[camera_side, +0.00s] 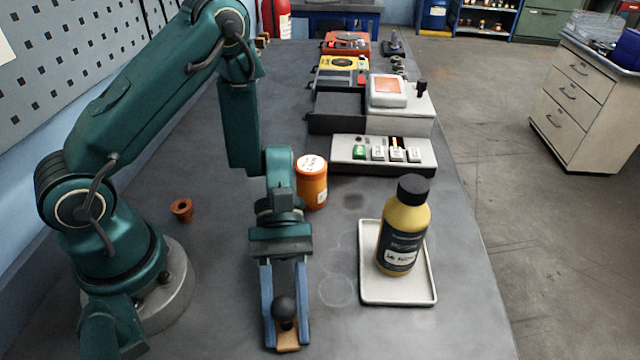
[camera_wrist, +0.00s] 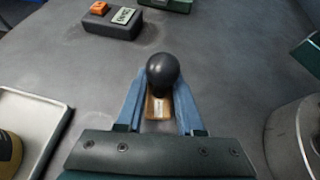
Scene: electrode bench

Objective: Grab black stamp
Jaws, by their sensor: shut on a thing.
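The black stamp (camera_side: 284,308) has a round black knob and a light brown wooden base. It is at the front of the bench in the side view. My gripper (camera_side: 286,318) is shut on it, with one blue finger on each side. In the wrist view the stamp's black knob (camera_wrist: 163,72) stands between the two fingers of my gripper (camera_wrist: 161,105), and part of its wooden base shows below. I cannot tell whether the base touches the bench top.
A white tray (camera_side: 367,290) holding a yellow bottle (camera_side: 403,232) stands right of my gripper. An orange jar (camera_side: 312,184) is behind it. A small brown cup (camera_side: 182,210) is to the left. Several instruments line the back. A dark block (camera_wrist: 112,22) lies ahead in the wrist view.

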